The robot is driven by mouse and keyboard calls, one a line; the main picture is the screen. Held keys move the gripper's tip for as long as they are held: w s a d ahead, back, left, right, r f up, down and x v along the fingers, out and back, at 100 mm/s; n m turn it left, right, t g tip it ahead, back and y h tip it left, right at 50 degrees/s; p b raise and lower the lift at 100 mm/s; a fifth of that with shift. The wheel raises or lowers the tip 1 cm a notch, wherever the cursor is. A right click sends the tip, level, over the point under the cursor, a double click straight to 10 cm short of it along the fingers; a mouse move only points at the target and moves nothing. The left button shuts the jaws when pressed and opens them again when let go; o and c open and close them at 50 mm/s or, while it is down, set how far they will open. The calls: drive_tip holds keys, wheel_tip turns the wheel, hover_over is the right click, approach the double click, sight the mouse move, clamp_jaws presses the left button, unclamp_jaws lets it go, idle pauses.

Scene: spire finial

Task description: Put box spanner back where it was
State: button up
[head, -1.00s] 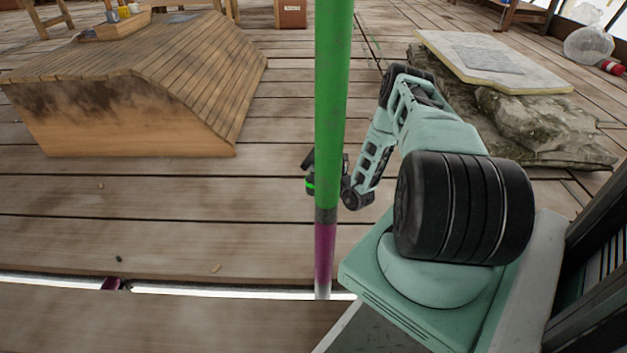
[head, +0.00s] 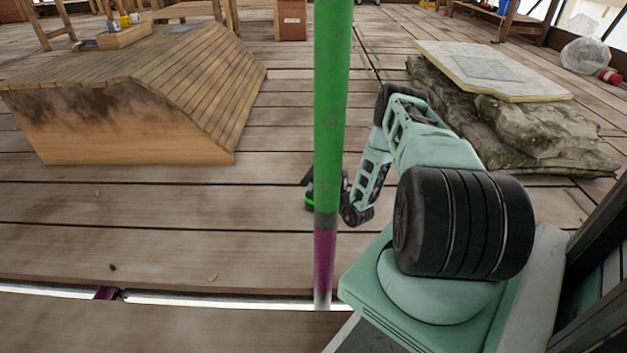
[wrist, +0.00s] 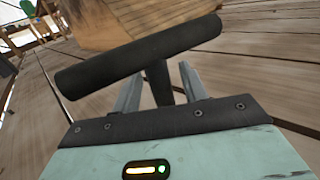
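A black T-shaped tool with a thick cross bar, which I take to be the box spanner (wrist: 140,58), lies across the wrist view. Its stem runs down between the two grey fingers of my gripper (wrist: 160,78). In the head view my gripper (head: 325,192) hangs low over the plank floor, mostly hidden behind the green pole; the tool cannot be made out clearly there. No empty place for the spanner is identifiable.
A green and purple pole (head: 333,100) stands upright in front of my arm. A sloped wooden platform (head: 130,128) at left carries a wooden tray (head: 122,38) with small containers. A pale slab (head: 495,70) rests on stacked sacks (head: 540,130) at right. A bright gap (head: 225,298) crosses the near floor.

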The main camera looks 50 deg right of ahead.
drive_tip(key=shift+s+r, duration=0.1)
drive_tip(key=shift+r, duration=0.1)
drive_tip(key=s+a+p, duration=0.2)
drive_tip(key=s+p, duration=0.5)
drive_tip(key=s, duration=0.4)
drive_tip(key=shift+s, duration=0.35)
